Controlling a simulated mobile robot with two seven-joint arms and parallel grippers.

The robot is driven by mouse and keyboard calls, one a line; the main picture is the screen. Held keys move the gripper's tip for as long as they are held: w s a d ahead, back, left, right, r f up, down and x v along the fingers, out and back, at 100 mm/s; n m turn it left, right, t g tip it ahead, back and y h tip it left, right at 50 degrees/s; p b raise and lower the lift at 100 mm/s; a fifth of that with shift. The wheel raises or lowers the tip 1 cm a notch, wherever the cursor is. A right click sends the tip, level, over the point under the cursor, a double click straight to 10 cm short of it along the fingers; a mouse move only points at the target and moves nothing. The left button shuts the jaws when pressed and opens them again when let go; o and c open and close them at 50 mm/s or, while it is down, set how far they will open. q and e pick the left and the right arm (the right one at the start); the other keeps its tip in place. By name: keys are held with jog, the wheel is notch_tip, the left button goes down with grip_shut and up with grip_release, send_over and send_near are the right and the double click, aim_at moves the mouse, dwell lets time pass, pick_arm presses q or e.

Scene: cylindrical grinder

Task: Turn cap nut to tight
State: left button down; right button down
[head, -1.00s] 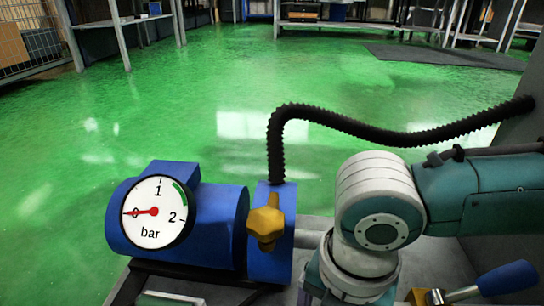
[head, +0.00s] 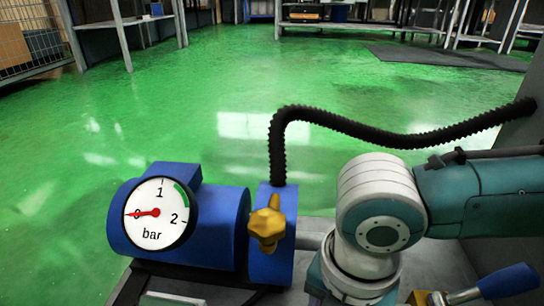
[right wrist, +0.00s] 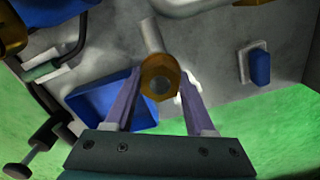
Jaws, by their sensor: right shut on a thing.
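The brass hexagonal cap nut (right wrist: 160,82) is in the middle of the right wrist view, at the end of a pale cylindrical shaft (right wrist: 152,36). My right gripper (right wrist: 161,92) is shut on it, one purple-grey finger on each side. In the head view my right arm reaches down from the right; its fingers and the cap nut are hidden or out of frame. My left gripper is in neither current view.
A blue pump with a pressure gauge (head: 155,213), needle at 0, stands left of my arm. It has a yellow knob (head: 267,223) and a black hose (head: 400,138). A blue-handled lever (head: 507,282) is at lower right. A blue tray (right wrist: 92,97) lies left of the nut.

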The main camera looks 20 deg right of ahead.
jog(key=shift+r+m+p, duration=0.2)
jog(key=shift+m+p, duration=0.1)
jog(key=shift+p, duration=0.2)
jog(key=m+p, duration=0.4)
jog(key=p, duration=0.1)
jog(key=shift+r+m+p, duration=0.1)
jog(key=shift+m+p, duration=0.2)
jog(key=m+p, duration=0.2)
jog(key=m, duration=0.1)
jog(key=shift+m, duration=0.3)
jog(key=shift+f+m+p, duration=0.15)
jog(key=shift+m+p, duration=0.45)
jog(key=shift+m, duration=0.45)
jog(key=shift+f+m+p, duration=0.15)
jog(key=shift+m+p, duration=0.4)
jog(key=shift+m, duration=0.5)
jog(key=shift+c, duration=1.2)
grip_release()
notch_tip(320, 180, up, 10)
jog(key=p, duration=0.8)
jog(key=shift+p, duration=0.3)
